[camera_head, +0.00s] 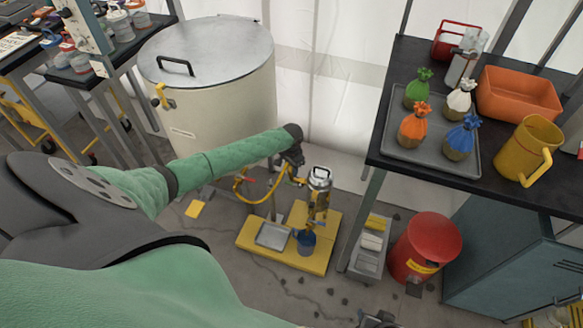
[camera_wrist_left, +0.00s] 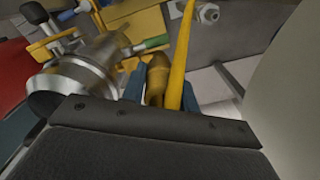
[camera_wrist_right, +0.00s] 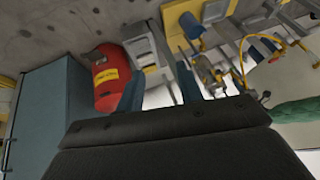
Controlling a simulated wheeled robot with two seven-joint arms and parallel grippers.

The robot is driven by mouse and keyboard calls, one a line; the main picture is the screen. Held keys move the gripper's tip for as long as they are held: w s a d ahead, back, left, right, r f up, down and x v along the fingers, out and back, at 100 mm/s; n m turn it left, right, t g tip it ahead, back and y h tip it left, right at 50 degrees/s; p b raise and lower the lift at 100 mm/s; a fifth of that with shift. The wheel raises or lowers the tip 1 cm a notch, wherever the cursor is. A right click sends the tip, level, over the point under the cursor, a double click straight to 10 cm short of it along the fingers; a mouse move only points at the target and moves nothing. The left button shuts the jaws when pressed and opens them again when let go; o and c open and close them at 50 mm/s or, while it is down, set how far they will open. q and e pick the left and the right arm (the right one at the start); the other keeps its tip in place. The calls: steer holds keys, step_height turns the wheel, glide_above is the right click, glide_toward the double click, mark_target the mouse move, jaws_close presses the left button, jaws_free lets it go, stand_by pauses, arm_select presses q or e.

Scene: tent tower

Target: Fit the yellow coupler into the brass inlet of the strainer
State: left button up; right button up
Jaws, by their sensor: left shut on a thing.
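The strainer (camera_head: 319,182) stands upright on a yellow platform; its silver body (camera_wrist_left: 78,78) lies left of the fingers in the left wrist view. My left gripper (camera_head: 298,168) is beside its upper part. The gripper is shut on the yellow coupler (camera_wrist_left: 157,78), which shows between its blue fingers. The yellow hose (camera_wrist_left: 181,45) runs beside it and hangs in a loop in the head view (camera_head: 240,188). The brass inlet cannot be made out clearly, so I cannot tell whether the coupler touches it. My right gripper (camera_wrist_right: 160,92) is open and empty, away from the strainer.
The yellow platform (camera_head: 312,262) also bears a grey tray (camera_head: 272,235) and a blue cup (camera_head: 306,243). A large lidded tank (camera_head: 225,110) stands behind to the left. A red bin (camera_head: 428,245) and a dark table (camera_head: 390,150) stand to the right.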

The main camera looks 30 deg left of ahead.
arm_select(q)
steer(key=shift+f, duration=0.15)
steer(key=o, duration=1)
steer(key=shift+r, duration=0.2)
step_height(320, 180, up, 6)
steer(key=shift+f, duration=0.25)
steer(key=shift+r, duration=0.9)
arm_select(e)
steer(key=shift+g, duration=0.5)
steer(key=shift+v, duration=2.65)
steer(key=shift+w+a+r, duration=0.15)
steer(key=shift+w+a, duration=0.05)
